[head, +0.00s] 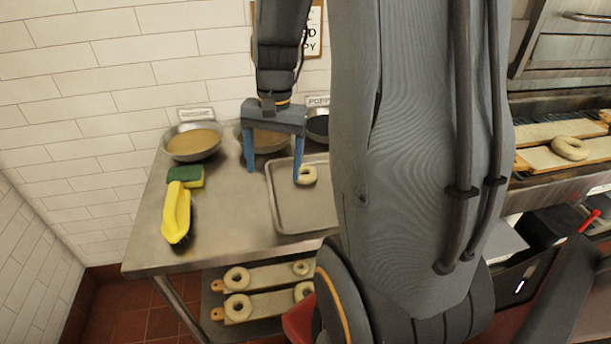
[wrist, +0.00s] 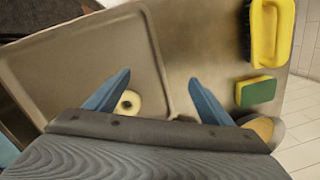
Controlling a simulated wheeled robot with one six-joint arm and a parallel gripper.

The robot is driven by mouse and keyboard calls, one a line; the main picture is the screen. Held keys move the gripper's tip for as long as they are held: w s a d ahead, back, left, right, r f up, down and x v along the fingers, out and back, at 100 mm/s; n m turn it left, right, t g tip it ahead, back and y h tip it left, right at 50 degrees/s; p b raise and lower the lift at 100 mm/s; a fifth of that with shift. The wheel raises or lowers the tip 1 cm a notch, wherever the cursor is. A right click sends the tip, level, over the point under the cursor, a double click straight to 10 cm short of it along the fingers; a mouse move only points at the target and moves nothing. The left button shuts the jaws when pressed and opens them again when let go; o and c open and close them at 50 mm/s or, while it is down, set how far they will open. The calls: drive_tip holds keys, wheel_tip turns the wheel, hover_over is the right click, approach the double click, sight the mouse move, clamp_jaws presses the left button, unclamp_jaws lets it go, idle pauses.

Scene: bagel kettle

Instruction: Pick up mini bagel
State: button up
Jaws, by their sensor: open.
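A pale mini bagel (head: 307,175) lies on a grey metal tray (head: 300,215) on the steel table, near the tray's far end. It also shows in the wrist view (wrist: 129,102), beside the inner side of one blue finger. My gripper (head: 273,174) is open, with its two blue fingers pointing down. In the head view its right finger is close to the bagel's left edge and its left finger is left of the tray. In the wrist view the gripper (wrist: 158,88) spans the tray's rim. I cannot tell whether a finger touches the bagel.
A seeds bowl (head: 193,142) stands at the back left; other bowls stand behind my gripper. A green and yellow sponge (head: 186,176) and a yellow brush (head: 177,213) lie left of the tray. More bagels lie on boards on the lower shelf (head: 262,318) and at the oven (head: 570,147).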

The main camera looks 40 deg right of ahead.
sight(307, 166)
drive_tip(key=d+m, duration=0.3)
drive_tip(key=d, duration=0.1)
drive_tip(key=w+d+m+y, duration=0.1)
drive_tip(key=d+m, duration=0.2)
drive_tip(key=d, duration=0.1)
drive_tip(key=w+d+m+b, duration=0.1)
drive_tip(key=d+m, duration=0.1)
drive_tip(key=d, duration=0.3)
drive_tip(key=shift+f+m+y, duration=0.2)
drive_tip(key=shift+m+y, duration=0.2)
drive_tip(key=shift+d+f, duration=0.1)
drive_tip(key=shift+f, duration=0.1)
drive_tip(key=p+x, duration=0.2)
drive_tip(key=x, duration=0.5)
drive_tip(key=shift+f, duration=0.1)
drive_tip(key=shift+c, duration=0.4)
drive_tip(key=c, duration=1)
